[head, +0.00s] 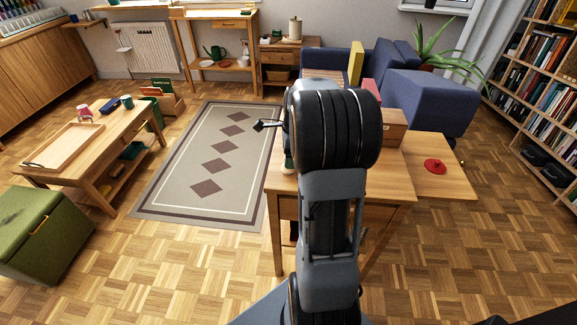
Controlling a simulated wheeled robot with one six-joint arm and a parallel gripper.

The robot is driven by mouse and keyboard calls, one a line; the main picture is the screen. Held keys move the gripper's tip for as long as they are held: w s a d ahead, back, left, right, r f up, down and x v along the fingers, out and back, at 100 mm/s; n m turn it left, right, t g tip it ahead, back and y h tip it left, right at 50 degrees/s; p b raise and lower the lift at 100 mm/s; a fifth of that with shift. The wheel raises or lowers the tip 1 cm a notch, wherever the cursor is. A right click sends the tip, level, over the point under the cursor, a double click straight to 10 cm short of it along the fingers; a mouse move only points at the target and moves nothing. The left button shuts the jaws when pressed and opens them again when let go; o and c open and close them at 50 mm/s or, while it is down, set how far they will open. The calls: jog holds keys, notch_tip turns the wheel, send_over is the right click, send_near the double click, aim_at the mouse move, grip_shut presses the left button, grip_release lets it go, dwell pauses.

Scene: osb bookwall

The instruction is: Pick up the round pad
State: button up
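A red round object (434,166), which looks like the round pad, lies flat on the right part of the wooden table. It has a small raised spot in its middle. Part of my gripper (260,126) shows as a small dark shape to the left of my arm's large black joint. It is over the rug in the picture, well left of the red round object. The rest of my gripper is hidden behind the arm, and its fingers are too small to read.
My arm hides the middle of the wooden table (395,180). A brown box (393,125), a red item (371,88) and a yellow item (355,62) stand behind it. A low table with a tray (65,145) is at left. Parquet floor is clear at front right.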

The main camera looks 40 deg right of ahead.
jog(key=shift+w+a+f+b, duration=0.1)
jog(key=shift+f+b, duration=0.1)
jog(key=shift+f, duration=0.75)
jog(key=shift+a+f+b, duration=0.1)
jog(key=shift+f+b, duration=0.05)
jog(key=shift+f, duration=0.8)
jog(key=c, duration=0.9)
